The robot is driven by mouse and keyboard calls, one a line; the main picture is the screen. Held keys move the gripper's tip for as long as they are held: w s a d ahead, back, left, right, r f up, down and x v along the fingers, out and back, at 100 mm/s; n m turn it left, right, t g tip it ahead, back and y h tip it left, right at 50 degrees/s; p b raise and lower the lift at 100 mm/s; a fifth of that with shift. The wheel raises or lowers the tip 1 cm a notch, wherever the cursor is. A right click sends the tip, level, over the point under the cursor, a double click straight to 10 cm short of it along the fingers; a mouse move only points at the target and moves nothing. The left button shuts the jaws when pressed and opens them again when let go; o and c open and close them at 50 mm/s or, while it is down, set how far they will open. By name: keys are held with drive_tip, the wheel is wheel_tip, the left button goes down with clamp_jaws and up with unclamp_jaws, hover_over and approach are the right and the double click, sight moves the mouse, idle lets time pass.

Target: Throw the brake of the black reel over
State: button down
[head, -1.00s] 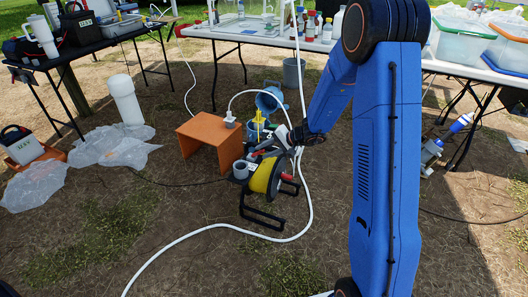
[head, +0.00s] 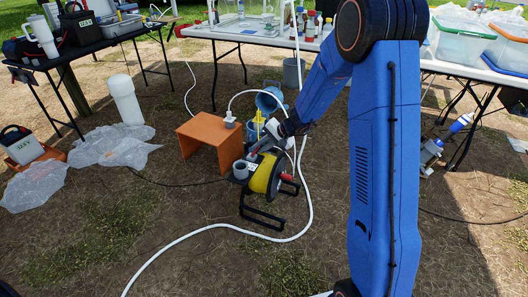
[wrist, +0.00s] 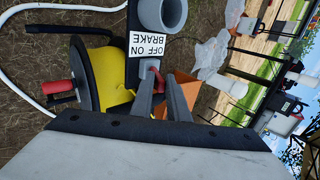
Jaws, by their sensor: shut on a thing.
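The black reel (head: 248,211) stands on the ground in the head view, with a yellow drum (head: 262,180) and a black frame. In the wrist view the yellow drum (wrist: 105,72) is at the left. A white label (wrist: 150,45) reading "OFF ON BRAKE" appears upside down above my fingertips. A small red brake lever (wrist: 156,71) shows by the fingertips, partly hidden by them. My gripper (wrist: 162,78) is shut on this lever. In the head view my gripper (head: 262,147) is at the reel's upper side, too small to make out the fingers. The lever's exact position is unclear.
An orange stand (head: 207,143) is just behind the reel, with a blue container (head: 268,101) beyond it. A white hose (head: 306,190) runs past the reel on the right. A grey cup-like holder (wrist: 163,12) sits beside the label. Bare ground lies in front.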

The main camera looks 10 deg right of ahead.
drive_tip(key=c, duration=2.5)
unclamp_jaws()
drive_tip(key=shift+w+a+r+h, duration=0.3)
drive_tip(key=shift+w+a+r, duration=0.15)
drive_tip(key=shift+a, duration=0.1)
drive_tip(key=shift+g, duration=0.3)
drive_tip(key=shift+o, duration=0.3)
drive_tip(key=shift+w+a+r+h, duration=0.2)
drive_tip(key=shift+w+a+h, duration=0.1)
drive_tip(key=shift+a, duration=0.25)
drive_tip(key=shift+o, duration=0.2)
drive_tip(key=shift+w+a+r+g+h, duration=0.15)
drive_tip(key=shift+w+a+g+h, duration=0.15)
drive_tip(key=shift+w, duration=0.05)
drive_tip(key=o, duration=0.6)
drive_tip(key=shift+a, duration=0.1)
drive_tip(key=shift+o, duration=0.2)
